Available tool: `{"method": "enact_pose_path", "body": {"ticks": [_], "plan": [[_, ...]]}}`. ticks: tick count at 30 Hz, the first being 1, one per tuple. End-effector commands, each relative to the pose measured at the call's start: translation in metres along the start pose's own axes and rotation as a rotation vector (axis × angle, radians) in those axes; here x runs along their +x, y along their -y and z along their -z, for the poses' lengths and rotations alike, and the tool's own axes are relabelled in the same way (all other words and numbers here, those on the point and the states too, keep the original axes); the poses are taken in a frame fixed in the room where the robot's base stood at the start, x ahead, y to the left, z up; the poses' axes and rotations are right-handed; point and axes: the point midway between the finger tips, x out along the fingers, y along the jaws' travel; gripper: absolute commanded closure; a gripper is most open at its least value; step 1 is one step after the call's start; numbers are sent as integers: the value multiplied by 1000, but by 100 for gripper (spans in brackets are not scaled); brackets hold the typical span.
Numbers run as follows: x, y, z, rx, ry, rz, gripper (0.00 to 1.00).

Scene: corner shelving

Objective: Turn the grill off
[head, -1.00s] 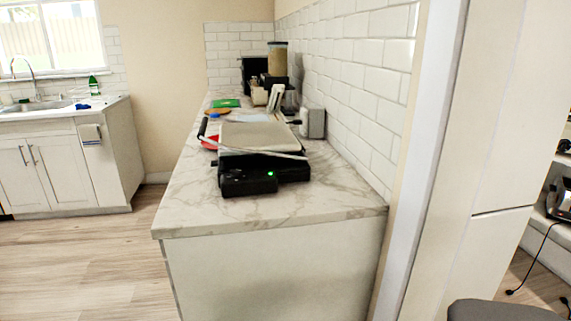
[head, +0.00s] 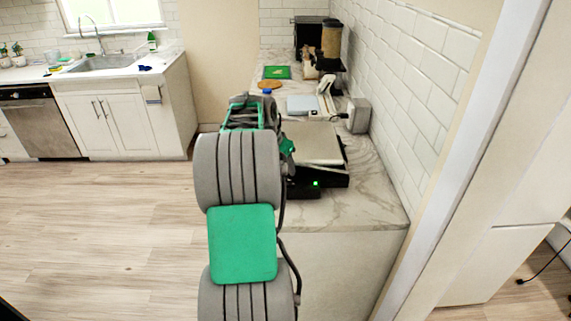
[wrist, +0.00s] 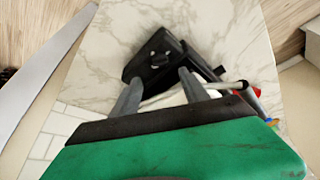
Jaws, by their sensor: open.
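The grill (head: 312,145) sits on the marble counter, with a grey lid and a black base. Its lid looks lowered. A small green light (head: 316,183) glows on the black front box. In the head view my arm covers the grill's left side, and my fingertips cannot be made out. In the wrist view my gripper (wrist: 158,77) is open and empty, with its fingers pointing towards the black front part of the grill (wrist: 155,55). I cannot tell whether they touch it.
The counter (head: 370,205) has a tiled wall close on its right. A grey box (head: 358,115), a silver-topped item (head: 305,105), a green packet (head: 276,72) and a coffee machine (head: 331,40) stand behind the grill. Open floor (head: 110,220) lies left.

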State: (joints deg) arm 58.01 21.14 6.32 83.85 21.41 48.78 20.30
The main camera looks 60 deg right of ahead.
Motion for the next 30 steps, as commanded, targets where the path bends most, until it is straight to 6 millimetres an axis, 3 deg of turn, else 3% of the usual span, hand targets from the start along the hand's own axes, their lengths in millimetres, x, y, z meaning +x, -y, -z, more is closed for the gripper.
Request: {"method": "enact_pose_path", "body": {"ticks": [6, 12, 19, 30], "plan": [[43, 0, -2, -3, 5, -2, 47], [65, 1, -2, -5, 1, 2, 47], [67, 1, -2, -6, 0, 2, 47], [67, 1, -2, -6, 1, 2, 77]]}}
